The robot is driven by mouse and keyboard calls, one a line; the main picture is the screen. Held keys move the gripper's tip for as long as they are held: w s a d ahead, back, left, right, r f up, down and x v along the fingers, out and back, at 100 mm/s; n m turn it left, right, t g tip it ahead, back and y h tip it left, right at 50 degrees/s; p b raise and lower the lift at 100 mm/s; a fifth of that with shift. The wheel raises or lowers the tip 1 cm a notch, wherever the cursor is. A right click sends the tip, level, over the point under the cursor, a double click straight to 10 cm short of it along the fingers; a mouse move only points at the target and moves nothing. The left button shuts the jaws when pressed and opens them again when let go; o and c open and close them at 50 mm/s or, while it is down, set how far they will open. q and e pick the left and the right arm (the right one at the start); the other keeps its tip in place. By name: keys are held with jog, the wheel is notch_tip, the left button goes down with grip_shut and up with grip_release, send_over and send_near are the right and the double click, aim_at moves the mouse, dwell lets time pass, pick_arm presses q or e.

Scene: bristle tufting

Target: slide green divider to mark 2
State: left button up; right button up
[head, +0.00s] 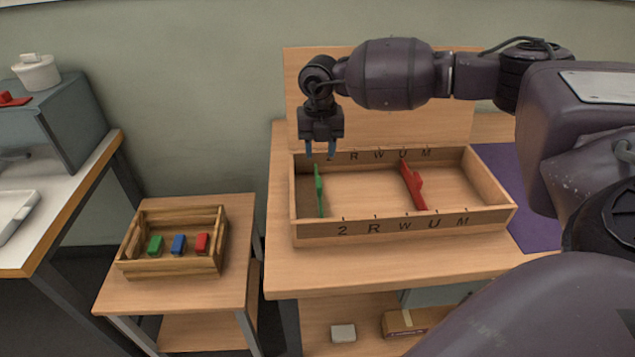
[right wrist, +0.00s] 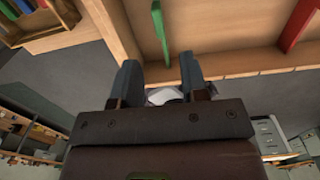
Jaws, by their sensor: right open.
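The green divider (head: 319,191) stands upright across the inside of a wooden box (head: 400,227), near its left end. Its front end sits left of the tick above the mark "2" (head: 342,229). The green divider also shows in the right wrist view (right wrist: 160,32), beyond the fingertips. My right gripper (head: 320,154) points down with its fingers apart, above the back left part of the box. It is empty in the right wrist view (right wrist: 158,72) and appears apart from the divider. My left gripper is not in view.
A red divider (head: 413,187) stands in the box to the right, also in the right wrist view (right wrist: 298,24). Letters R, W, U, M follow along the front wall. A wooden crate (head: 170,268) with small coloured blocks sits on a lower table to the left.

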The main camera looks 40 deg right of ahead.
aim_at(319, 182)
notch_tip(319, 182, down, 10)
jog(key=shift+a+f+b, duration=0.1)
jog(key=shift+f+b, duration=0.15)
jog(key=shift+b, duration=0.6)
grip_shut()
